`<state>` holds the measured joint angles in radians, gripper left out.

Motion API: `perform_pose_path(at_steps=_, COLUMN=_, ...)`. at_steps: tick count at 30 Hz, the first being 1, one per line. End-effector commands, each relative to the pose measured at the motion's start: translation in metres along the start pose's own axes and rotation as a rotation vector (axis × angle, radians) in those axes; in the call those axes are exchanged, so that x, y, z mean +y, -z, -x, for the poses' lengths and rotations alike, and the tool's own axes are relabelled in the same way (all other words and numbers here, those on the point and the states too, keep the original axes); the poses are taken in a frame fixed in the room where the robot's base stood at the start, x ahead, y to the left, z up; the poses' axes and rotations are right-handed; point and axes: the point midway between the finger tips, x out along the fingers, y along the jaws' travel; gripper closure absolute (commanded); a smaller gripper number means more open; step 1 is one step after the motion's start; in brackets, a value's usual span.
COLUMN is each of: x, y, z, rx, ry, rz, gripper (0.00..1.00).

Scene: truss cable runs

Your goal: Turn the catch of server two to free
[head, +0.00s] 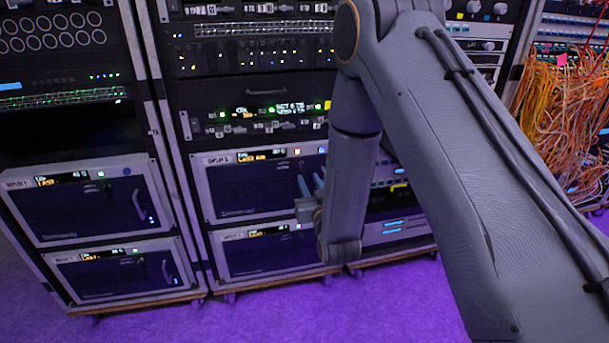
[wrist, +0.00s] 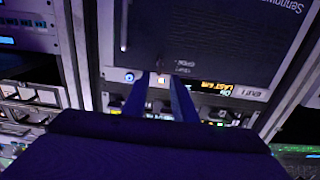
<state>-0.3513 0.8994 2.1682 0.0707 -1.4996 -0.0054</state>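A silver-framed server (head: 250,187) with a dark front sits in the middle rack; its label seems to end in 2. Its yellow display reads roughly "LAST 6m" and shows upside down in the wrist view (wrist: 217,86). A small lit square (wrist: 158,80) and a round blue-lit fitting (wrist: 129,77) are beside the display. I cannot tell which part is the catch. My gripper (head: 311,181) is in front of the server's right side. In the wrist view its two fingers (wrist: 161,88) stand apart, either side of the lit square, with nothing visibly held. Contact cannot be told.
Another silver server (head: 265,254) is directly below. Two similar servers (head: 85,202) stand in the left rack. A dark bar handle (wrist: 124,25) rises from the server's front near my gripper. Orange cables (head: 565,115) hang at the far right. The purple floor in front is clear.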

Motion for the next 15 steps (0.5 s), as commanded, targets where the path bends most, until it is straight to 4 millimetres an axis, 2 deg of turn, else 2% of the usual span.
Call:
perform_pose_path(at_steps=9, x=0.001, y=0.0, z=-0.048, rx=-0.001, ry=-0.001, rz=0.0, gripper=0.75)
perform_pose_path(at_steps=15, x=0.001, y=0.0, z=-0.062, rx=-0.001, ry=-0.001, rz=0.0, gripper=0.75)
